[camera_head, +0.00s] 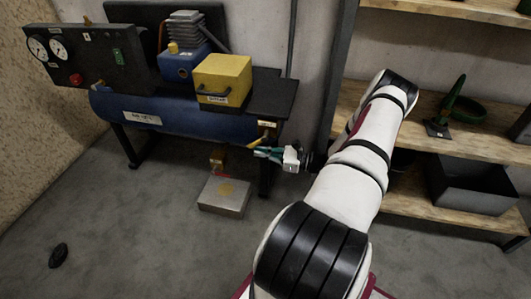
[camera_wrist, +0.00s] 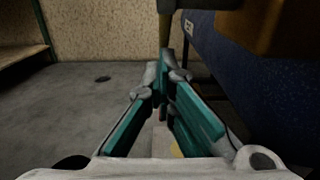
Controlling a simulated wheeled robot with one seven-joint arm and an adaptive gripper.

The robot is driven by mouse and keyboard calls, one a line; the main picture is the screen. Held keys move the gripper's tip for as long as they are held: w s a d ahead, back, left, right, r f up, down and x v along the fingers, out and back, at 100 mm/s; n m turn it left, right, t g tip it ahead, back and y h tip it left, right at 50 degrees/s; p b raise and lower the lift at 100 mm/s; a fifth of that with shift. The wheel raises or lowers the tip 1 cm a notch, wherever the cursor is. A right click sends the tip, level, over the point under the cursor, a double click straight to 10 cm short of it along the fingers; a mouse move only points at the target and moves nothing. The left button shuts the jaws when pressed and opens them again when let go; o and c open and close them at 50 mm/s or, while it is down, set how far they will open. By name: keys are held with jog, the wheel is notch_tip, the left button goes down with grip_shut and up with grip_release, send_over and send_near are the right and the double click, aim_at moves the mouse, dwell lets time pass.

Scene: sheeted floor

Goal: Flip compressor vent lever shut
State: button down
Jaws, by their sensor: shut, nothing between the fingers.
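The compressor's blue tank (camera_head: 185,118) lies across the left half of the head view. A yellow lever (camera_head: 263,142) shows at the tank's right end, below a small label. A brass valve with a red handle (camera_head: 218,174) hangs under the tank; I cannot read which one is the vent. My gripper (camera_head: 257,152), with teal fingers, is just below the yellow lever and right of the brass valve. In the wrist view my gripper (camera_wrist: 165,72) is shut and empty. A dull yellow bar (camera_wrist: 165,24) stands close above its fingertips; contact is unclear.
A grey box with a yellow mark (camera_head: 223,196) sits on the floor under the tank. A gauge panel (camera_head: 75,55) and a yellow box (camera_head: 222,80) are above the tank. Wooden shelves (camera_head: 400,205) stand on the right. Open floor lies in front, with a small dark object (camera_head: 58,255).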

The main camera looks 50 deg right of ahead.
aim_at(250, 147)
jog(key=shift+t+y, duration=0.5)
jog(key=shift+t, duration=0.1)
jog(key=shift+w+a+r+p, duration=0.15)
jog(key=shift+w+a+r, duration=0.15)
jog(key=shift+w, duration=0.25)
jog(key=shift+w+a+r+p, duration=0.1)
jog(key=shift+w+a+r, duration=0.1)
jog(key=shift+w+r, duration=0.3)
jog(key=shift+w+a+r+p, duration=0.15)
jog(key=shift+w+a, duration=0.1)
jog(key=shift+w, duration=0.4)
jog(key=shift+f+b, duration=0.4)
jog(key=shift+f, duration=0.2)
jog(key=s+d+f, duration=0.3)
jog(key=s+f, duration=0.4)
jog(key=f, duration=0.1)
jog(key=shift+s+f, duration=0.4)
